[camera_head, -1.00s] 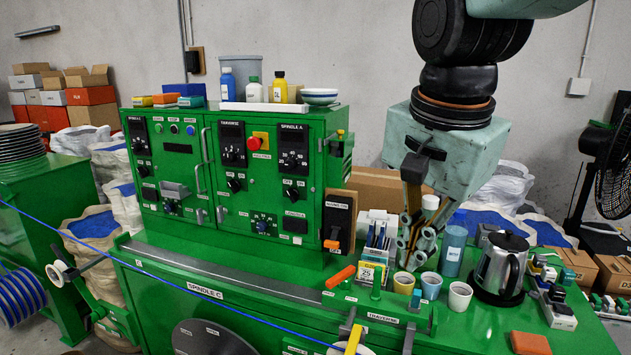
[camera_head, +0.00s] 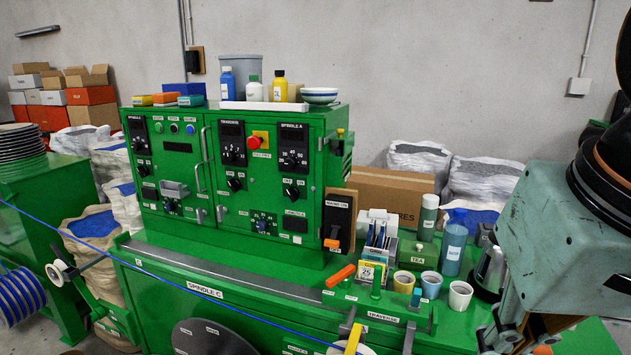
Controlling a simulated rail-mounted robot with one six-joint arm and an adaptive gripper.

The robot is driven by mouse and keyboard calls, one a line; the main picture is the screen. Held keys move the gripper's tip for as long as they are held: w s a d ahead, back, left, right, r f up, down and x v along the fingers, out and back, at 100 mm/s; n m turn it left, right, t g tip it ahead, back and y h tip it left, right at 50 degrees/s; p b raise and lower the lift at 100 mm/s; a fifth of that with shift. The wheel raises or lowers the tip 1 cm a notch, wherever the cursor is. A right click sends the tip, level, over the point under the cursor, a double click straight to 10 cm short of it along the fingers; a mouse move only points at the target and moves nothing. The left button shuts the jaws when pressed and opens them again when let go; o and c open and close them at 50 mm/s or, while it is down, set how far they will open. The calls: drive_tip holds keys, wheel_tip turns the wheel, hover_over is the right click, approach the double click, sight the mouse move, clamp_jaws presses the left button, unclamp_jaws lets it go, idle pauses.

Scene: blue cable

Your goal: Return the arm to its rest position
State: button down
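My arm now fills the right side of the head view, with its pale teal wrist housing beside the green machine's right end. My gripper (camera_head: 503,340) hangs low at the right, near the bottom edge of the picture. Its grey finger links show in part. Whether the fingers are apart or together is not clear, and I see nothing held between them.
Cups, including a white cup (camera_head: 459,296), stand on the machine top left of my gripper, with a blue bottle (camera_head: 453,247) behind. The control cabinet (camera_head: 178,222) rises further left. A blue cable (camera_head: 205,307) runs across the front. Cardboard boxes (camera_head: 385,198) stand behind.

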drive_tip(key=shift+s+d+f+n, duration=0.1)
drive_tip(key=shift+s+f+n, duration=0.25)
drive_tip(key=shift+s, duration=0.4)
drive_tip(key=shift+s+d+f+n, duration=0.1)
drive_tip(key=shift+s+f+n, duration=0.15)
drive_tip(key=shift+s+n, duration=0.35)
idle(0.3)
